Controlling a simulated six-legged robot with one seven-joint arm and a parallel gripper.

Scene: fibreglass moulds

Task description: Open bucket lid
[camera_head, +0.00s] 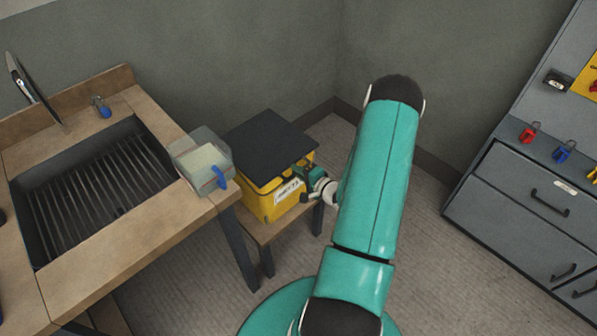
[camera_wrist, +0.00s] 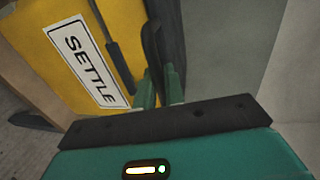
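The yellow bucket (camera_head: 258,207) is a boxy container with a white label, standing on a small wooden stand. Its flat black lid (camera_head: 264,143) lies across the top. In the wrist view the yellow wall (camera_wrist: 30,25) fills the left, with a label reading "SETTLE", and the dark lid edge (camera_wrist: 170,22) runs down beside it. My gripper (camera_head: 303,170) is at the right front of the bucket, by the lid's edge. In the wrist view its green fingertips (camera_wrist: 160,82) are close together at the dark edge. Whether they grip it is unclear.
A wooden workbench with a dark ribbed sink (camera_head: 95,185) stands at left. A clear container (camera_head: 203,158) with a blue handle sits on its corner, close to the bucket. Grey drawers (camera_head: 525,205) stand at right. The walls meet behind the bucket; open floor (camera_head: 440,260) lies right of my arm.

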